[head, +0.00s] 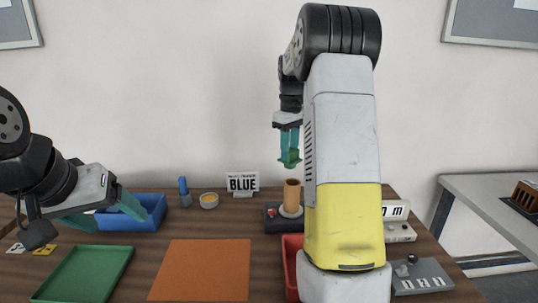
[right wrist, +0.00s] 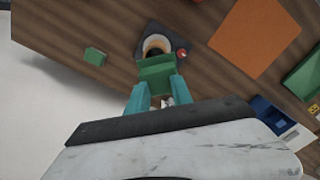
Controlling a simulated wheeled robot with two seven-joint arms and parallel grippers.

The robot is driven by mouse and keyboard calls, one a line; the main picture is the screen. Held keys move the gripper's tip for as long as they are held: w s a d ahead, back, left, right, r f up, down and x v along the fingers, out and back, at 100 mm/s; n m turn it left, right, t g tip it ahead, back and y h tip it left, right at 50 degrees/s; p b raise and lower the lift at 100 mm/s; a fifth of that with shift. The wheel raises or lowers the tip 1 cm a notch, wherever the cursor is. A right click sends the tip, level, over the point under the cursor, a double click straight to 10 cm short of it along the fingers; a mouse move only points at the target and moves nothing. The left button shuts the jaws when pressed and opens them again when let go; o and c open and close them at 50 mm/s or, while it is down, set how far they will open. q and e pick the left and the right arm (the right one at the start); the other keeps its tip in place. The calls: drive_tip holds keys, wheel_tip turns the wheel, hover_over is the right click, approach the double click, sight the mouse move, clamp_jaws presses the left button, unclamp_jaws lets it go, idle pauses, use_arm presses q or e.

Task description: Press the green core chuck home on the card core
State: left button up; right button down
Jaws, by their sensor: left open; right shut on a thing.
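The green core chuck (head: 289,158) is between the fingers of my right gripper (head: 289,140), which is shut on it and holds it in the air. The card core (head: 292,195) is a brown tube standing upright on a dark base (head: 271,214). The chuck is above the core, clearly apart from it in the head view. In the right wrist view, the chuck (right wrist: 157,76) is in front of the core (right wrist: 156,45) and partly covers the base. My left gripper (head: 104,213) is open and empty, beside a blue tray (head: 150,222).
An orange mat (head: 200,270) and a green tray (head: 85,275) lie on the table's left. A red tray (head: 291,270) is partly hidden by my right arm. Another green block (right wrist: 95,57) lies near the table edge.

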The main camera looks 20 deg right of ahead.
sight(292, 163)
drive_tip(key=shift+s+d+r, duration=0.15)
drive_tip(key=shift+s+d, duration=0.05)
drive_tip(key=shift+d, duration=0.3)
drive_tip(key=shift+f, duration=2.5)
drive_tip(key=shift+f, duration=1.5)
drive_tip(key=c, duration=1.1)
unclamp_jaws()
drive_tip(key=shift+o, duration=0.2)
